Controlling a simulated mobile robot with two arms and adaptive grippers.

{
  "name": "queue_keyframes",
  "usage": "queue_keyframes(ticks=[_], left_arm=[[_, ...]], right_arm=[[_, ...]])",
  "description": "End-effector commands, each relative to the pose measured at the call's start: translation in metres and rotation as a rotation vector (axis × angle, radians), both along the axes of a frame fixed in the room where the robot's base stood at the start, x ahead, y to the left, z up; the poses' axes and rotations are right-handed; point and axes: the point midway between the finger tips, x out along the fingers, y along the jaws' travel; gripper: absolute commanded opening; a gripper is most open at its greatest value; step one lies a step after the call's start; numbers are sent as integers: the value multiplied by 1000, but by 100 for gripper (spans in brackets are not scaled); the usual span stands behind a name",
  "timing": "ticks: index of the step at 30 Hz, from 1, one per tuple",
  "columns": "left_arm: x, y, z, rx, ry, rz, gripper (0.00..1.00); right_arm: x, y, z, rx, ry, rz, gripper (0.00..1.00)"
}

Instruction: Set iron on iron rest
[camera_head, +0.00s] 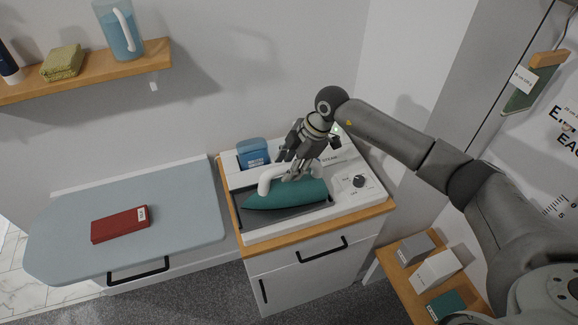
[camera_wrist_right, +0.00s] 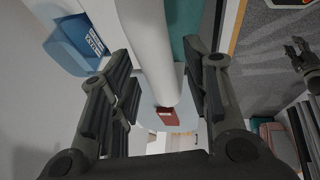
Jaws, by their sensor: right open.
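The iron (camera_head: 290,194), with a teal body and a thick white handle, is over the dark iron rest (camera_head: 262,221) in the white station on the cabinet. Its tip points left, and it looks flat on the rest. My right gripper (camera_head: 298,172) is at the handle from above, with its fingers open. In the right wrist view, the white handle (camera_wrist_right: 150,50) runs between the spread fingers of that gripper (camera_wrist_right: 160,95). A strip of the teal body shows beside it. My left gripper (camera_wrist_right: 299,52) is small at the right edge of that view, away from the iron.
A blue container (camera_head: 253,152) stands in the station behind the iron. A dark knob (camera_head: 359,181) is on its right. The ironing board (camera_head: 185,225) at left holds a red box (camera_head: 120,224). A low shelf with boxes (camera_head: 436,268) is at lower right.

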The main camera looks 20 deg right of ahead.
Motion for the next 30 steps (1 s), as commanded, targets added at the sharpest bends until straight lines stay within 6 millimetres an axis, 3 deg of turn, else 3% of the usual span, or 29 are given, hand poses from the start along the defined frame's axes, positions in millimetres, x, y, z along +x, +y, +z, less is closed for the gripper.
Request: queue_keyframes(ticks=[9, 15, 21, 30], left_arm=[[0, 0, -34, 0, 0, 0, 40], [0, 0, -46, 0, 0, 0, 40], [0, 0, -50, 0, 0, 0, 40], [0, 1, -49, 1, 0, 0, 40]], right_arm=[[-10, -24, 55, -3, -8, 0, 44], [-16, -36, 87, -2, -4, -1, 44], [-19, -41, 102, -2, -2, -1, 44], [-19, -41, 104, -1, -1, -1, 44]])
